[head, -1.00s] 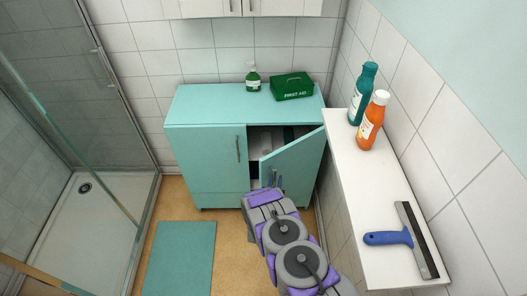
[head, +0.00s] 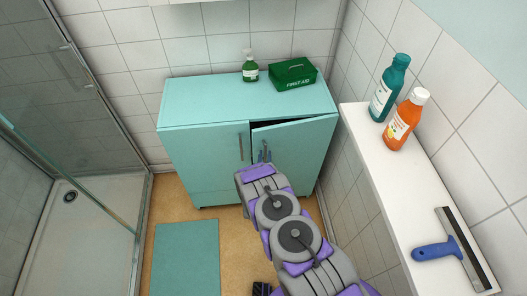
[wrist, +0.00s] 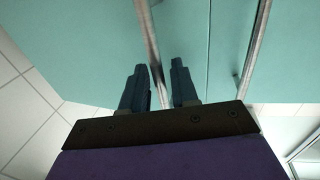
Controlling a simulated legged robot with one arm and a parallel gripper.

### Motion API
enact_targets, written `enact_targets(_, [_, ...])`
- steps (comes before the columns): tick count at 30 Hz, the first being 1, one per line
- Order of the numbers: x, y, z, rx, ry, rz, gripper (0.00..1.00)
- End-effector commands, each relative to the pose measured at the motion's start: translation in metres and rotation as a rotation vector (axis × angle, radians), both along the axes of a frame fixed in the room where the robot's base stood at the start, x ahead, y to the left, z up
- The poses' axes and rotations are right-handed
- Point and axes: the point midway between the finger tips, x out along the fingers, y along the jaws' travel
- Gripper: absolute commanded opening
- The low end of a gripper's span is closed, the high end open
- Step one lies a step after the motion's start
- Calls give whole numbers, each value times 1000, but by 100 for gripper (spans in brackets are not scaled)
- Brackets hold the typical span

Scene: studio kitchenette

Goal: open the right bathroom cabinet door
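The turquoise bathroom cabinet (head: 205,165) stands against the back wall, below the head camera. Its right door (head: 305,150) is slightly ajar, with a dark gap along its top edge. The left door (head: 205,150) is closed and has a vertical metal handle (head: 241,147). My gripper (head: 264,153) is at the right door's handle, which it largely hides in the head view. Firm contact cannot be told.
A green pump bottle (head: 250,70) and a first aid box (head: 293,75) stand on the cabinet. A white ledge (head: 390,190) at right holds a teal bottle (head: 390,88), an orange bottle (head: 405,122) and a blue-handled squeegee (head: 440,250). A glass shower (head: 90,130) is at left.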

Motion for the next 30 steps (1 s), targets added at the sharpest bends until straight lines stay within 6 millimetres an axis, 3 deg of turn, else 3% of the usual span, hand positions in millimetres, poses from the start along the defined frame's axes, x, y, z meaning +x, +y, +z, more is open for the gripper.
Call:
enact_targets(16, [-3,-1,2,4,-2,8,29])
enact_targets(30, [-33,-1,1,2,3,10,29])
